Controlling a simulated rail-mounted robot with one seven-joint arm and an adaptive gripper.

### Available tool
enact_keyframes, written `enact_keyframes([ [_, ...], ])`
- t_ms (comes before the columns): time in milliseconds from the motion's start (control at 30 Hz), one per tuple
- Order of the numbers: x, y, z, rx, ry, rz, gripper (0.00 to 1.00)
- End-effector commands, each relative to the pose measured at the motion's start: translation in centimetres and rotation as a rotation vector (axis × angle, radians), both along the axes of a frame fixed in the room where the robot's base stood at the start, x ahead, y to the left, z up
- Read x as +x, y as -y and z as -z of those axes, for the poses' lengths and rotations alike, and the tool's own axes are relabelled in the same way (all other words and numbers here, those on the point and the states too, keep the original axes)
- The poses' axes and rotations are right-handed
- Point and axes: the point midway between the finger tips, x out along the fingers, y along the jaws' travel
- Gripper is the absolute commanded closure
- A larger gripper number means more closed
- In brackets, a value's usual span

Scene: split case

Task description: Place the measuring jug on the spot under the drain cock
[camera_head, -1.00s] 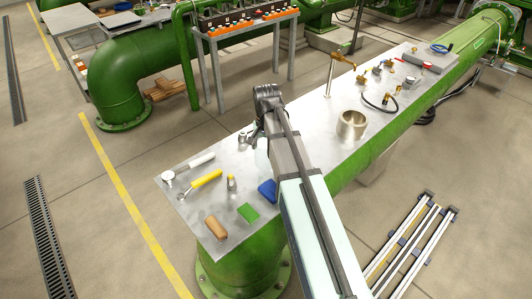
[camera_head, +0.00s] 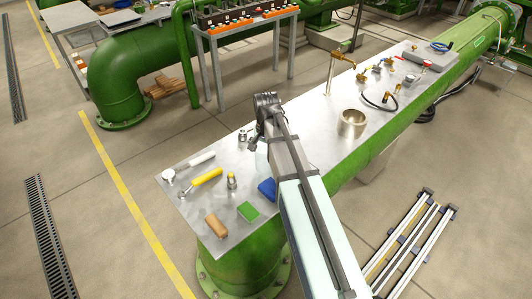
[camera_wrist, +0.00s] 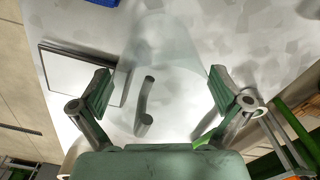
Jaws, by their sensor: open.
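The measuring jug is clear and see-through; in the wrist view its body (camera_wrist: 165,45) lies between my gripper's two fingers, with a dark handle (camera_wrist: 145,105) toward the palm. In the head view only a pale part of the jug (camera_head: 262,158) shows beside my arm. My gripper (camera_wrist: 160,78) is open around the jug, one finger on each side; I cannot tell whether they touch it. In the head view my gripper (camera_head: 256,142) is low over the bench, partly hidden by my arm. The brass drain cock (camera_head: 342,57) stands farther back on a thin post. The spot under it is not distinct.
A yellow-handled tool (camera_head: 207,177), blue block (camera_head: 267,189), green block (camera_head: 248,211) and brown block (camera_head: 216,225) lie nearer. Bare bench lies around the cock's post.

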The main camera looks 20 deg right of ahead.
Motion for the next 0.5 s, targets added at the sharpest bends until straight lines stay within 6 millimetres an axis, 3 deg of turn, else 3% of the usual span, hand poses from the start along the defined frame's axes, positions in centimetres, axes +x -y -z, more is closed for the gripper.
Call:
enact_keyframes([
  [267, 0.1, 0.0, -1.0, 0.0, 0.001, 0.0, 0.0],
  [500, 0.2, 0.0, -4.3, 0.0, 0.004, 0.0, 0.0],
])
